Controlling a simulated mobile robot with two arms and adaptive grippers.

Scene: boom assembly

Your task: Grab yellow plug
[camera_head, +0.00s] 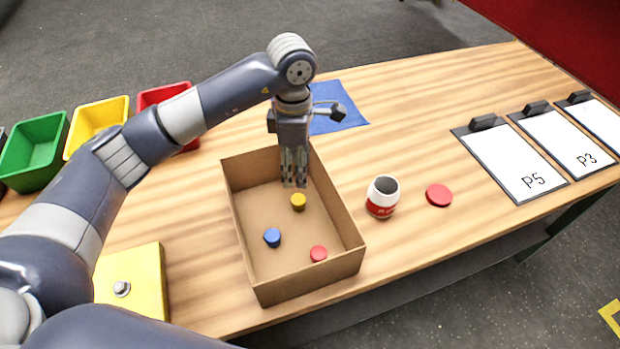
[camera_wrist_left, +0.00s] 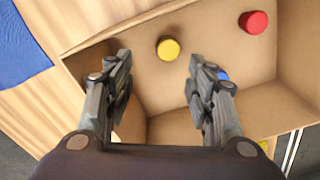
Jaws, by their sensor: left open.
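The yellow plug (camera_head: 298,202) stands on the floor of the open cardboard box (camera_head: 315,286), towards its far side. In the left wrist view the yellow plug (camera_wrist_left: 168,48) shows ahead, between the lines of the two fingers. My left gripper (camera_head: 294,184) points down into the box above and slightly behind the plug. Its fingers are apart with nothing between them, and it also shows in the left wrist view (camera_wrist_left: 160,75). My right gripper is not in view.
A blue plug (camera_head: 272,237) and a red plug (camera_head: 318,254) share the box. A white and red jar (camera_head: 382,197) and a red lid (camera_head: 439,195) stand right of it. Clipboards (camera_head: 512,160) lie far right, colored bins (camera_head: 33,152) left, a yellow block (camera_head: 140,278) front left.

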